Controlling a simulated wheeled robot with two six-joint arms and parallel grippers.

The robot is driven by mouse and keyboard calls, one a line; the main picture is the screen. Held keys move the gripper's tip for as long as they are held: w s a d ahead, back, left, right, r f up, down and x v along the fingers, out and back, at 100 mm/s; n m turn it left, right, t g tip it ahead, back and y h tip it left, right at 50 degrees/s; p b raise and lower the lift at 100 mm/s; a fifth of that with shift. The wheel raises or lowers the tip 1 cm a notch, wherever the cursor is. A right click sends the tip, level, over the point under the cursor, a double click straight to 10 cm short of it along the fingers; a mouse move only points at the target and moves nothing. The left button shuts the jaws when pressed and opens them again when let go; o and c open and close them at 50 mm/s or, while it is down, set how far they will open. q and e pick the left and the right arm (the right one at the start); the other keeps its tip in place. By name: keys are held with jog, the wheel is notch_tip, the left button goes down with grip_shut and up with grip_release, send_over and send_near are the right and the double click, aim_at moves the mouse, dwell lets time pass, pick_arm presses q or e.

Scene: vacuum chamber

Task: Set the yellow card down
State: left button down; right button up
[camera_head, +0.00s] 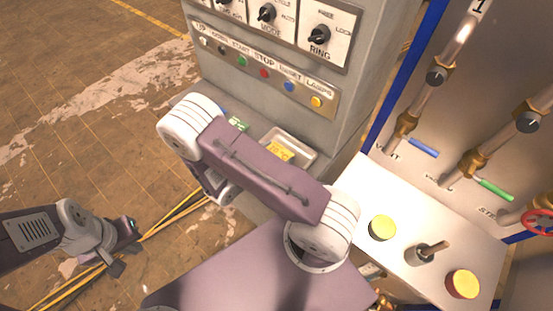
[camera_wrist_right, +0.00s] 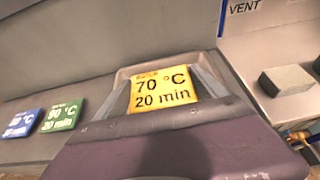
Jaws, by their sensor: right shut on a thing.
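The yellow card (camera_wrist_right: 162,88) reads 70 °C, 20 min. In the right wrist view it is between the fingers of my right gripper (camera_wrist_right: 163,92), which is shut on it. The card is at a shallow pale tray (camera_wrist_right: 124,74); whether it touches the tray floor I cannot tell. In the head view the yellow card (camera_head: 279,151) shows in the tray (camera_head: 298,143), beyond my right arm, which hides the right gripper. My left gripper (camera_head: 112,262) is low at the left, away from the card; its finger opening is unclear.
A green card (camera_wrist_right: 64,115) and a blue card (camera_wrist_right: 22,123) lie left of the tray on the grey ledge. The control cabinet (camera_head: 270,65) rises behind. A grey block (camera_wrist_right: 286,80) is right of the tray.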

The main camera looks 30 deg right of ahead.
notch_tip(320, 180, down, 3)
jog(key=shift+s, duration=0.1)
jog(key=shift+f, duration=0.45)
